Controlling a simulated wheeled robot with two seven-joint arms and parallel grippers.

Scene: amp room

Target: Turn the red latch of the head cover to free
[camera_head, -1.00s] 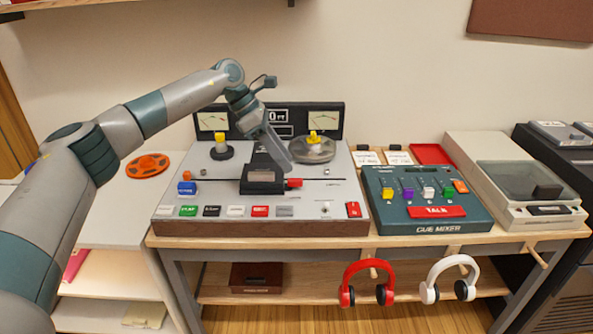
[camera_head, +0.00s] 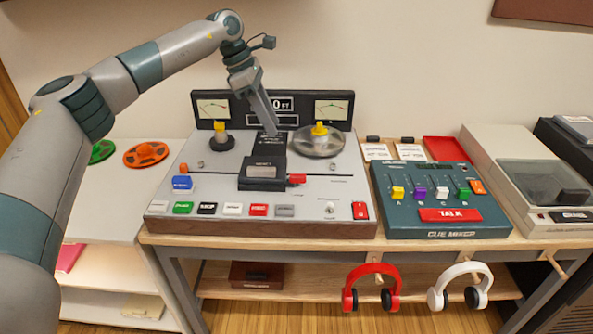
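The red latch (camera_head: 297,179) sticks out at the right side of the black head cover (camera_head: 262,172), which stands in the middle of the grey tape deck (camera_head: 215,187). My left gripper (camera_head: 271,130) reaches down from the upper left, with its fingertips above and behind the head cover, apart from the latch. Its fingers look close together, seen edge-on, and nothing shows between them. My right gripper is out of view.
A clear reel (camera_head: 318,145) with a yellow hub sits right of my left gripper. A teal cue mixer (camera_head: 440,215) stands right of the deck. Orange (camera_head: 146,154) and green (camera_head: 102,151) reels lie on the left shelf. Red headphones (camera_head: 371,286) hang in front.

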